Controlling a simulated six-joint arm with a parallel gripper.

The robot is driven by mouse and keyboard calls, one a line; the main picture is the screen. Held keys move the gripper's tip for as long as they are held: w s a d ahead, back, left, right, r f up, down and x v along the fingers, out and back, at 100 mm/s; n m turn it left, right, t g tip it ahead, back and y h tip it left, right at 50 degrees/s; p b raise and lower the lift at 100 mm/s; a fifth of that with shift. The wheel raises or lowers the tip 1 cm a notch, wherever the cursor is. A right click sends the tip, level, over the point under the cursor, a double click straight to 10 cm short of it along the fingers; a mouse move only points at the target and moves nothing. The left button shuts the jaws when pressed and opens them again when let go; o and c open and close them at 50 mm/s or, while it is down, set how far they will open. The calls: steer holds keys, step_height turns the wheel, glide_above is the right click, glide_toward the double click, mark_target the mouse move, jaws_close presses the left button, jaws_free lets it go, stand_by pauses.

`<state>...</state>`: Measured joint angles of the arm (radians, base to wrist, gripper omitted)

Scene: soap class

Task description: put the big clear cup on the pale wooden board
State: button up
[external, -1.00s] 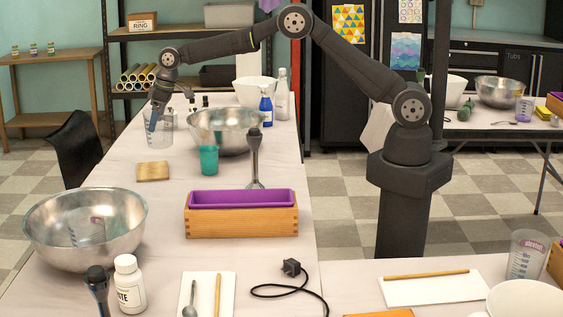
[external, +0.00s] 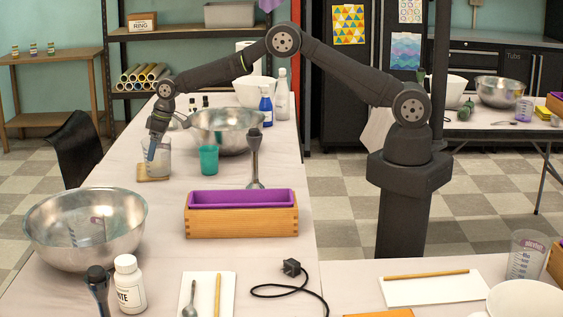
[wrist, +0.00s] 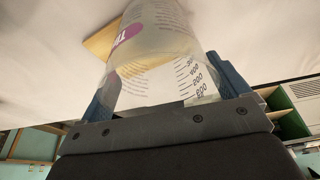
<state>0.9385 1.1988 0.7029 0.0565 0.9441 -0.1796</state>
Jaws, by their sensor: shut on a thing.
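The big clear cup (external: 160,163) has printed markings. It is upright in the external view, at or just above the pale wooden board (external: 150,179); I cannot tell whether its base touches. My gripper (external: 153,153) is shut on the cup from above, with its blue fingers on either side of the wall. In the wrist view the cup (wrist: 158,70) fills the space between the fingers (wrist: 168,92), showing a pink label and measuring marks. A corner of the board (wrist: 100,42) shows beside the cup there. The cup hides part of the board.
A teal cup (external: 209,160) stands close to the right of the board, with a steel bowl (external: 225,131) behind it. A wooden box with a purple liner (external: 241,214) and a large steel bowl (external: 85,229) are nearer the camera. The table's left edge is close.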

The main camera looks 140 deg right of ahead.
steer(key=shift+f, duration=0.1)
steer(key=o, duration=0.6)
steer(key=shift+o, duration=0.2)
steer(key=v, duration=1.2)
